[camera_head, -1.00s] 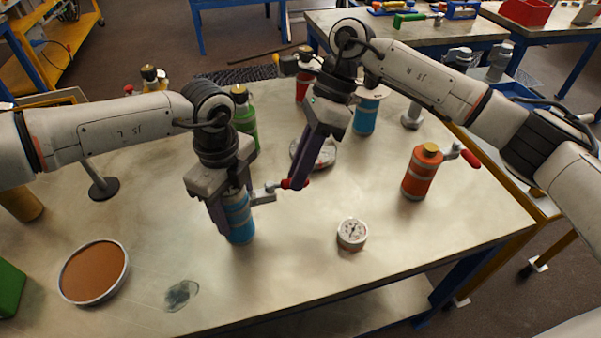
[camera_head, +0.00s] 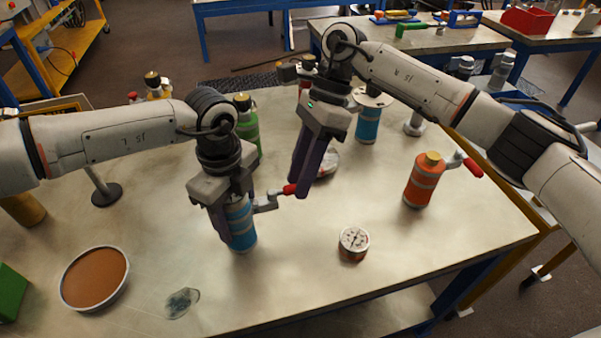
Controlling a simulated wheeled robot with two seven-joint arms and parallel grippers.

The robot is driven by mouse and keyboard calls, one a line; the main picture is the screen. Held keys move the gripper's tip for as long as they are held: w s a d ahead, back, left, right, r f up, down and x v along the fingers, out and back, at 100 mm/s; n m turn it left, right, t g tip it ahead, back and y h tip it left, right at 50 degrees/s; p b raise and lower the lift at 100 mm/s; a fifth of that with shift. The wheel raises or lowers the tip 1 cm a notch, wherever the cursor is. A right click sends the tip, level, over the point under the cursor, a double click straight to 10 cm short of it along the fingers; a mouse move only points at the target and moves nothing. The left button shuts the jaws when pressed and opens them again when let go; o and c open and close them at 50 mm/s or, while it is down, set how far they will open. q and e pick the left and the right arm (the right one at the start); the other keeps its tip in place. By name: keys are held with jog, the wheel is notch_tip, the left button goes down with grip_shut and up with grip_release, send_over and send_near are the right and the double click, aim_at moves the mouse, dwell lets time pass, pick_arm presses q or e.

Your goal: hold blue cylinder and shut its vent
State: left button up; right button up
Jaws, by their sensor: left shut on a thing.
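The blue cylinder (camera_head: 242,232) with pale bands stands upright near the table's middle. My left gripper (camera_head: 231,215) is shut on its upper part, hiding its top. A grey vent fitting (camera_head: 265,203) sticks out from its right side and ends in a red handle (camera_head: 289,189). My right gripper (camera_head: 303,194) points down at the handle's right end. Its two dark fingers look parted, and the handle's far end is partly hidden by them.
An orange cylinder (camera_head: 423,181) with a red-handled vent stands right. A gauge (camera_head: 353,244) lies in front. A second blue cylinder (camera_head: 368,125) and a green bottle (camera_head: 247,128) stand behind. A brown round dish (camera_head: 94,277) is front left.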

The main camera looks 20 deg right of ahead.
jog(key=v, duration=1.2)
dwell(1.5)
pick_arm(q)
jog(key=o, duration=1.6)
notch_tip(320, 180, up, 12)
jog(key=shift+f, duration=0.15)
